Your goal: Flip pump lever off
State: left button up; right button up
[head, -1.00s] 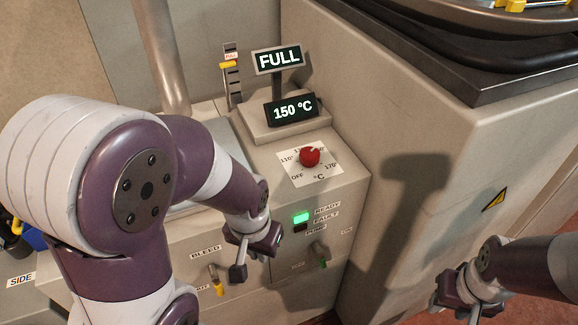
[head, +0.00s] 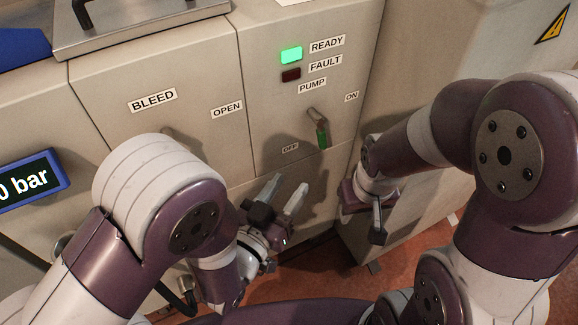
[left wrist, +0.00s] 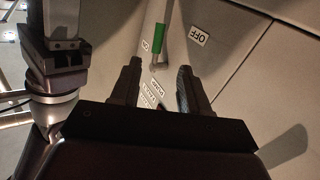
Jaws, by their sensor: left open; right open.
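The pump lever (head: 321,135) has a metal shank and a green grip. It sits under the PUMP label (head: 312,86) on the beige panel and points down, slightly right. The OFF label (head: 290,147) is to its lower left and the ON label (head: 351,96) to its upper right. My left gripper (head: 287,195) is open and empty, below the lever and apart from it. In the left wrist view, the lever's green grip (left wrist: 158,40) shows beyond the gap between the open fingers (left wrist: 158,82). My right gripper (head: 362,217) is open and empty, to the lower right.
A green READY light (head: 291,55) is lit above a dark FAULT light (head: 291,75). The BLEED label (head: 153,100) is on the left panel; its lever is mostly behind my left arm. A bar display (head: 30,181) is at left. A beige cabinet (head: 425,60) stands at right.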

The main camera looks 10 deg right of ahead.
aim_at(320, 142)
pick_arm(q)
jog(key=b+x, duration=0.1)
jog(key=x, duration=1.1)
jog(key=shift+w+d+r, duration=0.15)
jog(key=shift+d+r, duration=0.05)
jog(key=shift+c, duration=0.3)
grip_shut()
jog(key=shift+s+a+r+m+g+y+p, duration=0.15)
jog(key=shift+a+m+g+y+p, duration=0.5)
jog(key=shift+p, duration=1.6)
